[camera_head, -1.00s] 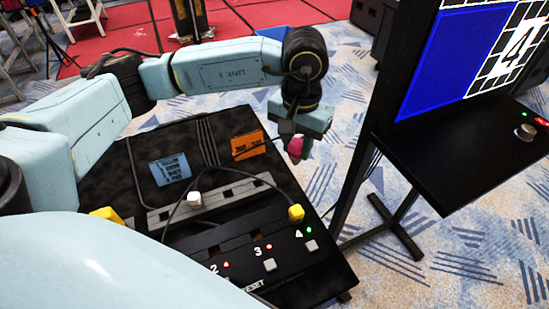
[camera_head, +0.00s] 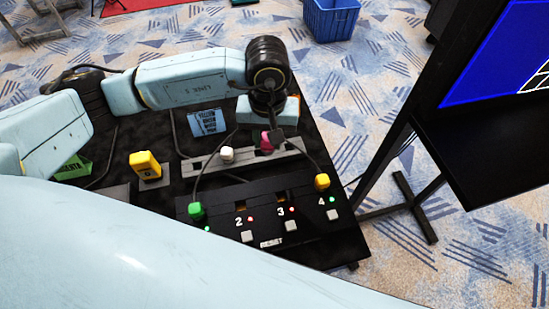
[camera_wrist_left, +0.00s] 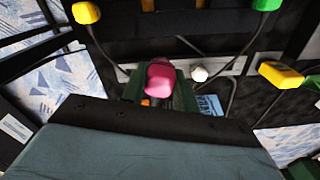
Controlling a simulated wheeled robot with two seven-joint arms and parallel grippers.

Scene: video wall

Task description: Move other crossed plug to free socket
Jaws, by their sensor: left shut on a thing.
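My left gripper (camera_head: 268,122) is shut on the pink plug (camera_head: 266,140) above the grey strip (camera_head: 290,149); contact with the strip is unclear. The pink plug also shows between the fingers in the left wrist view (camera_wrist_left: 159,76). The white plug (camera_head: 227,154) sits in the strip, left of the pink one. On the numbered black panel (camera_head: 265,201), a green plug (camera_head: 195,209) is at the left end and a yellow plug (camera_head: 322,181) is by number 4. Positions 2 and 3 hold no plug and have red lights; the light by 4 is green. My right gripper is out of view.
A yellow box (camera_head: 146,165) stands left of the panel, near a green card (camera_head: 72,168). A blue card (camera_head: 208,122) lies behind the strip. Dark cables run across the table. A screen stand (camera_head: 405,160) rises at the right; a blue crate (camera_head: 331,18) is on the floor behind.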

